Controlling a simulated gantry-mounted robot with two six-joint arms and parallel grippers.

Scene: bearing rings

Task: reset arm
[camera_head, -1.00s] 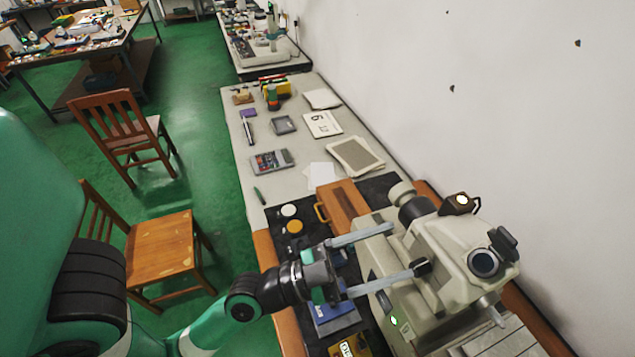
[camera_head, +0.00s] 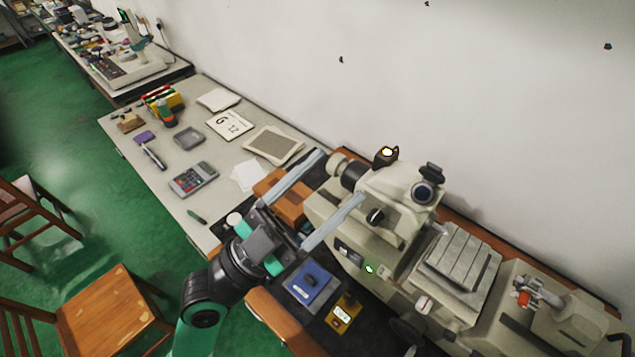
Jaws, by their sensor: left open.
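My left gripper (camera_head: 324,207) shows in the head view, its arm coming up from the lower left. Its two long pale fingers are spread wide apart with nothing between them. They are over the near end of the beige machine (camera_head: 395,205) and the brown wooden box (camera_head: 283,197); I cannot tell whether a finger touches either. My right gripper is not in view. No bearing ring can be made out.
Wooden chairs (camera_head: 104,311) stand on the green floor.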

